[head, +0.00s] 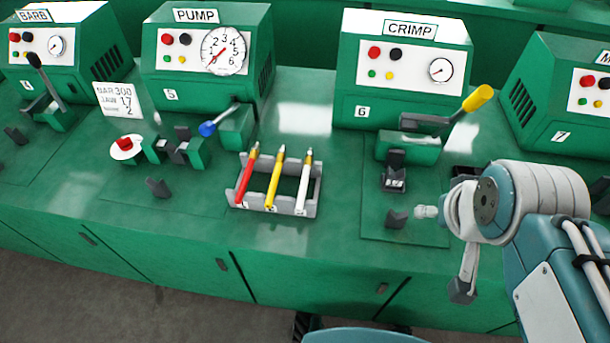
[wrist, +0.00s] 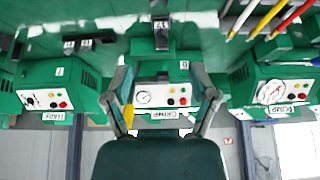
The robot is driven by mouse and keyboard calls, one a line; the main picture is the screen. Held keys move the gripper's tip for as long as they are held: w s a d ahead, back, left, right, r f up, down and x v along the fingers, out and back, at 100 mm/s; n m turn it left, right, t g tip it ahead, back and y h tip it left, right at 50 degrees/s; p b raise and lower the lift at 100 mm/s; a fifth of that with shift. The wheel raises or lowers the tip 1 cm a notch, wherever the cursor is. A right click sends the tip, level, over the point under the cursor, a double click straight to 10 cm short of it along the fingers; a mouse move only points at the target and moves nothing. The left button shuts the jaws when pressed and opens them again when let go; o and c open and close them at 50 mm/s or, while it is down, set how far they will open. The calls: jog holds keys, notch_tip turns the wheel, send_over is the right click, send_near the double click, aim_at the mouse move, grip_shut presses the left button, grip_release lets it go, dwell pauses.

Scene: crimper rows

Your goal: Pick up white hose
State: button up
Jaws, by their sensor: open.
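The white hose (head: 304,183) lies in the right slot of a grey rack (head: 273,209) on the green bench, beside the yellow hose (head: 275,180) and the red hose (head: 247,178). In the wrist view, which looks upside down, the white hose (wrist: 242,19) shows at the upper right, well off to the side of my gripper. My gripper (wrist: 161,70) is open, with nothing between its fingers. In the head view my arm's end is to the right of the rack, clear of it, and the gripper is only partly seen there.
The crimp machine (head: 402,75) with its yellow-handled lever (head: 477,98) stands behind my arm's end. The pump machine (head: 205,60) with a blue-knobbed lever (head: 208,128) stands behind and left of the rack. Small dark fixtures (head: 397,218) stand right of the rack. Bench space in front is clear.

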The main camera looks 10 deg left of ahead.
jog(key=w+a+g, duration=0.2)
jog(key=w+a, duration=0.3)
jog(key=w, duration=0.3)
jog(key=g, duration=0.4)
send_over(304, 180)
notch_tip(304, 180, down, 13)
notch_tip(304, 180, down, 10)
jog(key=shift+f, duration=0.25)
grip_shut()
